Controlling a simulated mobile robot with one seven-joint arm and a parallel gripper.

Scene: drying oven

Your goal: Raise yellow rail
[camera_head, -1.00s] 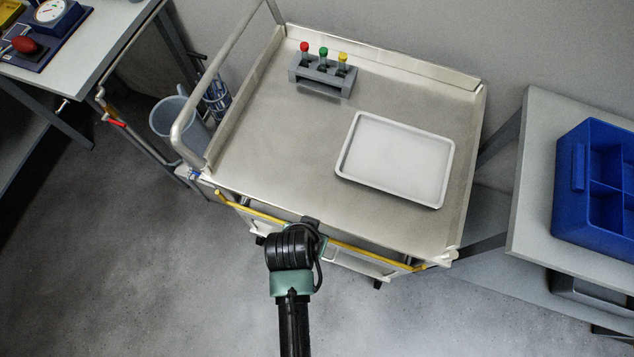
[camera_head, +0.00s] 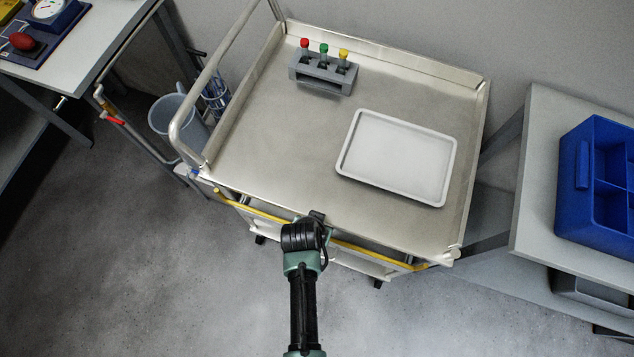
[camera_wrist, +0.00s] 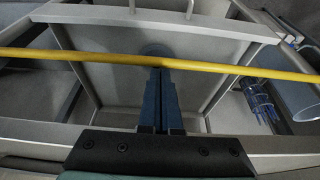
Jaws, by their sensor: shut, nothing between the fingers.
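The yellow rail (camera_head: 370,251) runs along the near side of the steel cart, below its top edge, in the head view. In the wrist view the rail (camera_wrist: 90,55) crosses the whole picture, almost level. My gripper (camera_wrist: 159,75) is shut and empty. Its blue fingers point at the rail near its middle and their tips meet or pass beneath it in the picture; I cannot tell whether they touch it. In the head view my wrist hides the fingers and a short stretch of the rail.
The cart top (camera_head: 270,130) carries a white tray (camera_head: 397,157) and a grey rack (camera_head: 322,76) with three capped tubes. A bench with a blue divided bin (camera_head: 600,190) stands right. A grey bucket (camera_head: 172,118) and another bench (camera_head: 95,45) are left. The floor in front is clear.

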